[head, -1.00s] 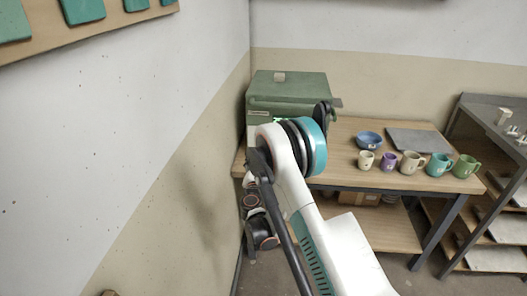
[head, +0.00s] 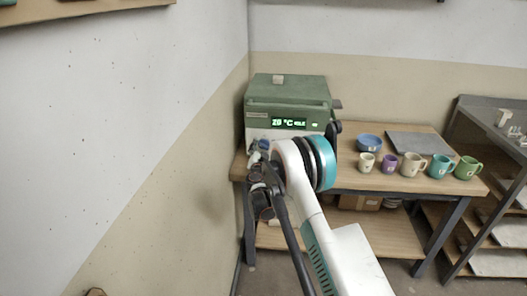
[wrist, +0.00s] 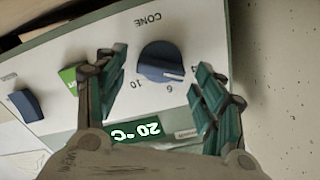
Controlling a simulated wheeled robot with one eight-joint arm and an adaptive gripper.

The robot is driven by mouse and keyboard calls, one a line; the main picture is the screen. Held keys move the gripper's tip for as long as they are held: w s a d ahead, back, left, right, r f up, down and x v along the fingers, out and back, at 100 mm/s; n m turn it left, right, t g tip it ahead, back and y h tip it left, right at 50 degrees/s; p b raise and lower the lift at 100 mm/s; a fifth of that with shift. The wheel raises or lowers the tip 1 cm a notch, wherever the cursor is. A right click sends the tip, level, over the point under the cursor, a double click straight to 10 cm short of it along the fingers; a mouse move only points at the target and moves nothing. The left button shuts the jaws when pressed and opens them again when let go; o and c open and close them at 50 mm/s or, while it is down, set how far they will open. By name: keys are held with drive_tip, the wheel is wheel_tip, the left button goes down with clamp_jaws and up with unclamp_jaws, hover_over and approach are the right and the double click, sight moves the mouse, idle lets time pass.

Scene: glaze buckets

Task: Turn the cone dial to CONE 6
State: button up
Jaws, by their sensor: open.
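The cone dial (wrist: 160,60) is a round dark blue knob on the light panel of the green kiln (head: 287,90). In the wrist view the panel appears upside down, with the word CONE above the dial and the marks 10 and 6 below it. The dial's white pointer line points right and slightly down, near the 6; I cannot tell its exact setting. My gripper (wrist: 158,84) is open, with one teal finger left of the dial and one right of it. Gaps show on both sides, so it is not gripping the dial. In the head view my arm partly covers the panel.
The lit display (wrist: 137,132) reads 20 °C. A green switch (wrist: 68,79) and another dark blue knob (wrist: 25,105) share the panel. The kiln stands on a wooden bench (head: 405,190) in the corner, with several mugs and a blue bowl (head: 369,142) to its right.

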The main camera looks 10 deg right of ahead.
drive_tip(key=shift+w+d, duration=0.1)
drive_tip(key=shift+w, duration=0.2)
drive_tip(key=c, duration=1.1)
drive_tip(key=shift+o, duration=0.2)
drive_tip(key=shift+m, duration=0.3)
drive_tip(key=m, duration=0.5)
drive_tip(key=shift+d+f, duration=0.1)
drive_tip(key=m, duration=0.6)
drive_tip(key=shift+s+f, duration=0.1)
drive_tip(key=shift+f, duration=0.05)
